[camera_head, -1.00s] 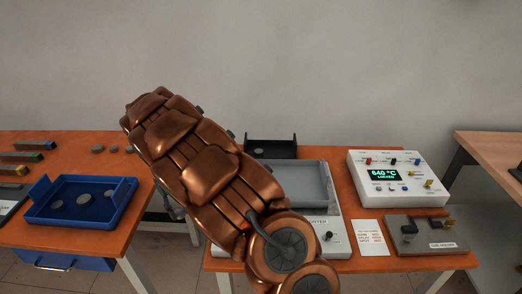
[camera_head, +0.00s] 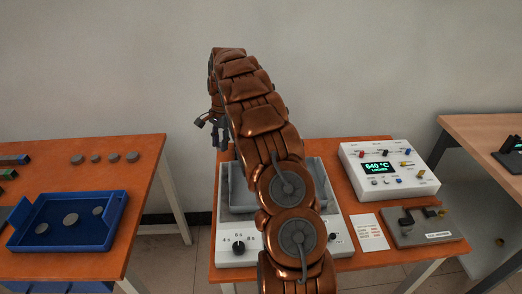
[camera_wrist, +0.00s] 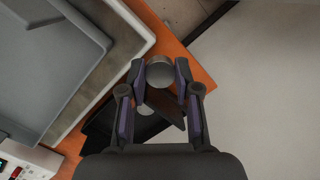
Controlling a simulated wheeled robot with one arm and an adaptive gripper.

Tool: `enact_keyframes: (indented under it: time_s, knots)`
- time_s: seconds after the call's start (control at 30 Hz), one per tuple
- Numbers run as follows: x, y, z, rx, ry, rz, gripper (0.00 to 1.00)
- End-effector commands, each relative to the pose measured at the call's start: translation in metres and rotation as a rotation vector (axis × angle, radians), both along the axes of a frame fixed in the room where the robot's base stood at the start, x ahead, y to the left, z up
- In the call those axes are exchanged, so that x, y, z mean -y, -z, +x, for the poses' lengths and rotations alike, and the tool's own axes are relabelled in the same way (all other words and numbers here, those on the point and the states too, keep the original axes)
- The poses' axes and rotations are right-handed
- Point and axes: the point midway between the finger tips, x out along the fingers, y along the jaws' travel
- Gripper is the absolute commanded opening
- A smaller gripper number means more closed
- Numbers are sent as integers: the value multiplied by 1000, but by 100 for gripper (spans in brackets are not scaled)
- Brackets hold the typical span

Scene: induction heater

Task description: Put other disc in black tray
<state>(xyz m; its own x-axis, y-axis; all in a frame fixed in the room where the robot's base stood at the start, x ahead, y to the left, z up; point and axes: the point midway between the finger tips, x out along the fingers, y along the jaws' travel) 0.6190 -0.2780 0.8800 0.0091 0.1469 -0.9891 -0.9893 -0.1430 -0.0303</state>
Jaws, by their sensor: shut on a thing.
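My gripper (camera_wrist: 160,70) is shut on a grey disc (camera_wrist: 160,74), held between the fingertips in the wrist view. In the head view the gripper (camera_head: 213,128) hangs at the back left of the heater table, and the disc cannot be made out there. The black tray (camera_wrist: 102,132) lies below the gripper in the wrist view, partly hidden by the fingers. A grey disc (camera_wrist: 146,109) shows in it, between the fingers. The held disc appears above the tray's edge region; the height gap is hard to tell. My arm hides the black tray in the head view.
A grey heater tray (camera_wrist: 45,60) stands beside the black tray. The blue tray (camera_head: 118,194) on the left table holds several discs, with more discs (camera_head: 95,158) behind it. A white control box (camera_head: 388,170) stands right. A gap separates the two tables.

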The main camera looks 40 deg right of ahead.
Motion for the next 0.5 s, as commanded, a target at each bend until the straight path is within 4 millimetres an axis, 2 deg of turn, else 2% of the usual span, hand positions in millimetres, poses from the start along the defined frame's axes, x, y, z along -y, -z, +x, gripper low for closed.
enact_keyframes:
  time_s: [0.03,0.1,0.3,0.4,0.5]
  knots:
    - [23,-3,-5,-2,88,3,0]
    - [52,-8,-11,-1,211,3,0]
    - [129,-13,-38,-12,538,10,0]
    - [158,-15,-54,-20,669,14,0]
    - [178,-17,-65,-25,764,15,0]
